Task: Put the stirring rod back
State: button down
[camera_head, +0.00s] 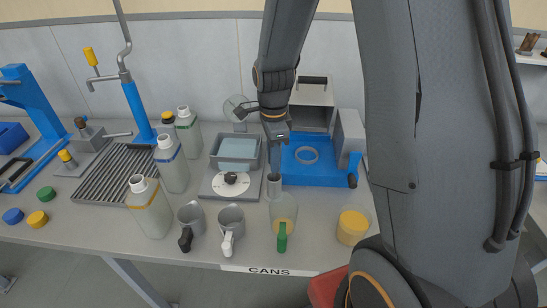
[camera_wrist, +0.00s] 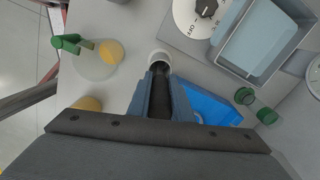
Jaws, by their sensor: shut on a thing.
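My gripper (camera_head: 277,140) is over the bench, above a small grey upright holder (camera_head: 274,187). In the wrist view my gripper (camera_wrist: 160,88) is shut on a dark, slim thing, apparently the stirring rod (camera_wrist: 160,70). Its far end lines up with the holder's pale round rim (camera_wrist: 160,57). I cannot tell whether the end is inside the holder or just above it. Most of the rod is hidden by the fingers. A glass beaker (camera_head: 284,208) with a green handle and yellowish contents stands in front of the holder; it also shows in the wrist view (camera_wrist: 95,68).
A hot plate with a dial (camera_head: 231,184) and a grey bath (camera_head: 238,153) stand left of the holder. A blue tray (camera_head: 310,172) is behind right. Grey mugs (camera_head: 231,220) and bottles (camera_head: 150,207) stand left.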

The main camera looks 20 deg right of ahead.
jog(key=shift+f, duration=0.1)
jog(key=c, duration=1.6)
grip_release()
notch_tip(320, 180, up, 12)
jog(key=b, duration=0.3)
jog(key=shift+s, duration=0.1)
